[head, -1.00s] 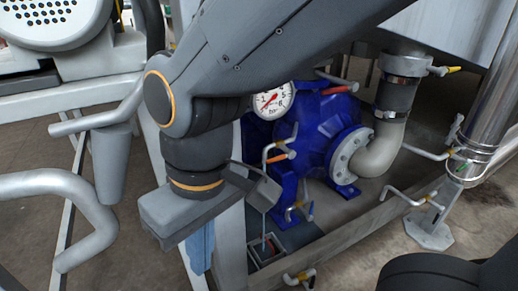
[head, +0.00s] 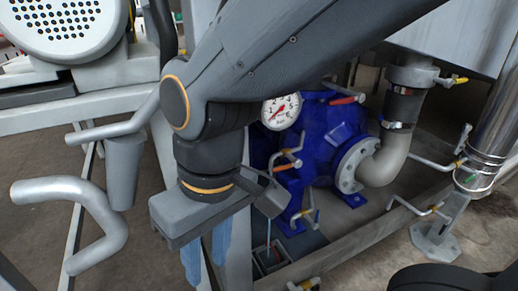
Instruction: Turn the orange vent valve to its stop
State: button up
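An orange-tipped valve lever (head: 284,167) with a bent grey rod sits on the front of the blue pump, below the round gauge. A red-orange handle (head: 346,100) shows higher on the pump's right. I cannot be sure which is the vent valve. My gripper (head: 207,262) points down, left of the pump and in front of a pale frame post. Its two blue fingers show apart with a gap between them and nothing held. It is clear of the orange-tipped lever in the picture. My arm hides part of the pump's left side.
The blue pump (head: 329,150) connects to a grey elbow pipe (head: 383,165) on the right. Several other small levers stand around it. A bent grey pipe (head: 100,215) is at left. A frame rail (head: 340,247) crosses below the pump.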

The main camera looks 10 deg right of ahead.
aim_at(297, 163)
jog(key=u, duration=1.15)
jog(key=k, duration=0.9)
jog(key=z, duration=1.1)
jog(key=i, duration=0.5)
jog(key=z, duration=0.1)
